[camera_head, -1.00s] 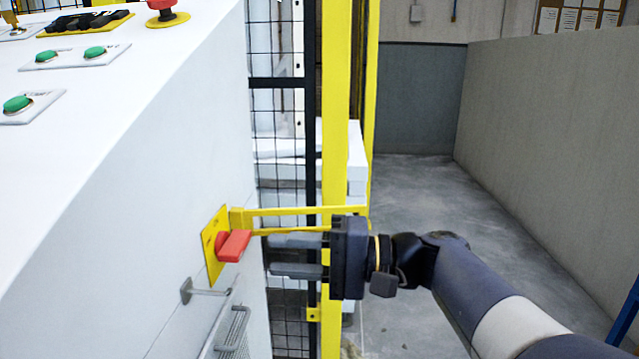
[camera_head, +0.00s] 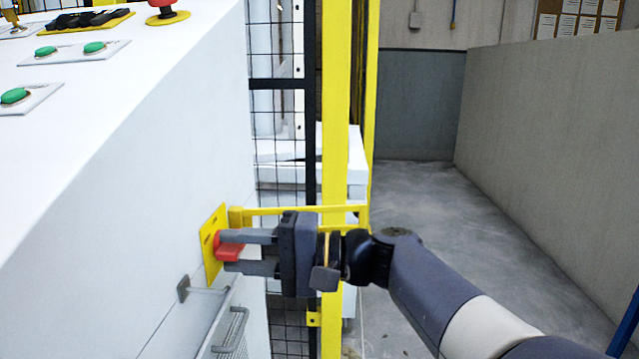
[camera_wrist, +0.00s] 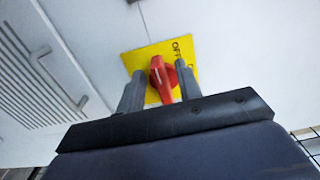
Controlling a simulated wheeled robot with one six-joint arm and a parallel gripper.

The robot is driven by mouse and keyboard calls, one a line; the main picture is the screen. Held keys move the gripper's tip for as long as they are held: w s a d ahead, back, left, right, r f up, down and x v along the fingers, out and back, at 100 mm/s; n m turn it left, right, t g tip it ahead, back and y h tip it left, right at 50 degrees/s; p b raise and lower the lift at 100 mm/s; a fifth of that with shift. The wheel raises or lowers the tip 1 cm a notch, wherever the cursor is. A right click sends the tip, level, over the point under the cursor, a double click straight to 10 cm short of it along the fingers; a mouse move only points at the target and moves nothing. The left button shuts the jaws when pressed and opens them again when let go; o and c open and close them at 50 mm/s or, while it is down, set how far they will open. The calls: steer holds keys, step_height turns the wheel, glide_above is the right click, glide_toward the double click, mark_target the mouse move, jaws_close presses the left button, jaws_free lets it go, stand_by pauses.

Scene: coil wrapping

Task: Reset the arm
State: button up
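My gripper (camera_head: 248,253) points left at the side of the white cabinet (camera_head: 150,190). Its two fingers stand apart, one above and one below a red rotary switch handle (camera_head: 230,246) on a yellow plate (camera_head: 213,222). In the wrist view the red handle (camera_wrist: 163,77) sits between the fingers (camera_wrist: 157,85), with a gap visible on the left side; contact on the right side I cannot tell. "OFF" is printed on the yellow plate (camera_wrist: 148,53). The fingers partly hide the handle in the head view.
A grey door handle (camera_head: 200,289) and a vent (camera_head: 232,335) lie just below the switch. A yellow post (camera_head: 335,120) and black mesh fence (camera_head: 275,130) stand behind my gripper. Green buttons (camera_head: 94,47) and a red knob (camera_head: 163,10) are on the cabinet top. Open floor (camera_head: 430,200) lies to the right.

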steer(key=d+p, duration=0.3)
steer(key=d, duration=0.8)
steer(key=a+b, duration=0.3)
steer(key=a, duration=0.8)
steer(key=shift+a, duration=0.2)
steer(key=shift+d+r+m+p, duration=0.2)
steer(key=shift+r+m+p, duration=0.2)
steer(key=shift+m+p, duration=0.55)
steer(key=m+p, duration=0.1)
steer(key=p, duration=0.2)
steer(key=shift+r+m+p, duration=0.1)
steer(key=shift+m+p, duration=0.25)
steer(key=shift+w+m+p, duration=0.1)
steer(key=shift+m+p, duration=0.6)
